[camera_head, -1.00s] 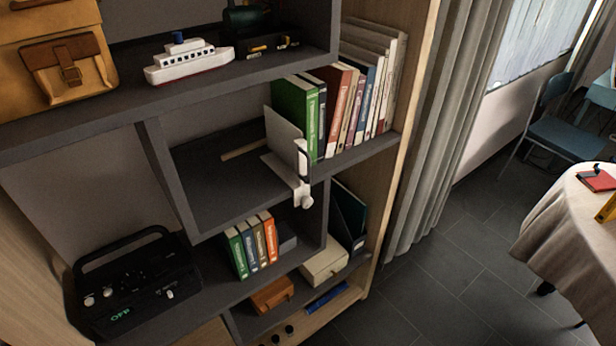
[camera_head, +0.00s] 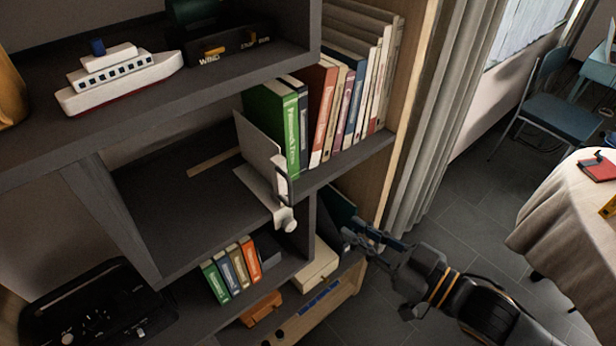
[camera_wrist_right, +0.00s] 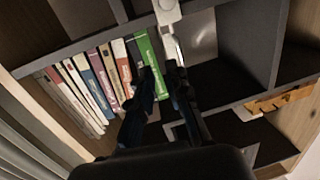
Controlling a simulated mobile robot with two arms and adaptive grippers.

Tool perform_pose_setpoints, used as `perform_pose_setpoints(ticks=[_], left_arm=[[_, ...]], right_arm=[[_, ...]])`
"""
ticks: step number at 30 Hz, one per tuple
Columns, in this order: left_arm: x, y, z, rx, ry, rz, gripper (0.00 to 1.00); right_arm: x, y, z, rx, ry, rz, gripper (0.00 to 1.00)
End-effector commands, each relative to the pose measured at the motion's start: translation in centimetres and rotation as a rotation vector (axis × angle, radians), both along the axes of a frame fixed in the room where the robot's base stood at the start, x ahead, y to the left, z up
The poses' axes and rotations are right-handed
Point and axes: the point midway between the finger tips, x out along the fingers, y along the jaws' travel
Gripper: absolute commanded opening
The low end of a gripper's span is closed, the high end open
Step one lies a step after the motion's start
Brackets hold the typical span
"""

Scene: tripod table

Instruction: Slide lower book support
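The book support (camera_head: 262,150) is a pale metal plate standing upright on the middle shelf. It is just left of a row of books and has a white knob (camera_head: 287,218) at the shelf's front edge. The knob also shows at the top of the right wrist view (camera_wrist_right: 167,12). My right gripper (camera_head: 352,232) is open and empty, in front of the shelf, lower right of the knob and apart from it. In the right wrist view its fingers (camera_wrist_right: 162,72) appear in front of the green book (camera_wrist_right: 150,58). My left gripper is out of view.
Books (camera_head: 325,108) fill the right of the middle shelf; left of the support the shelf (camera_head: 170,205) is mostly bare. A toy ship (camera_head: 120,75) stands above. Small books (camera_head: 230,270) and a black radio (camera_head: 95,305) are below. A clothed table (camera_head: 560,215) stands right.

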Motion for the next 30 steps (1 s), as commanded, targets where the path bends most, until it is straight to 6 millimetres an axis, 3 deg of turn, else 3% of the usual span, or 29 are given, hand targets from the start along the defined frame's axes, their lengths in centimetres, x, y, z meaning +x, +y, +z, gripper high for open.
perform_pose_setpoints(ticks=[3,8,14,30], left_arm=[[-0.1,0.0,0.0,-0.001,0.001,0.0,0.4],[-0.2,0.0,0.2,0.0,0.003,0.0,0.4],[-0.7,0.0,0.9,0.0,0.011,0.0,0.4],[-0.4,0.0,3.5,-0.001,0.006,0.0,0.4]], right_arm=[[-1.9,1.5,2.5,0.029,-0.019,0.059,0.16],[-2.0,2.2,3.3,0.04,-0.025,0.072,0.16],[-0.4,3.9,3.5,0.042,-0.029,0.072,0.16],[6.2,11.0,3.3,0.039,-0.026,0.071,0.16]])
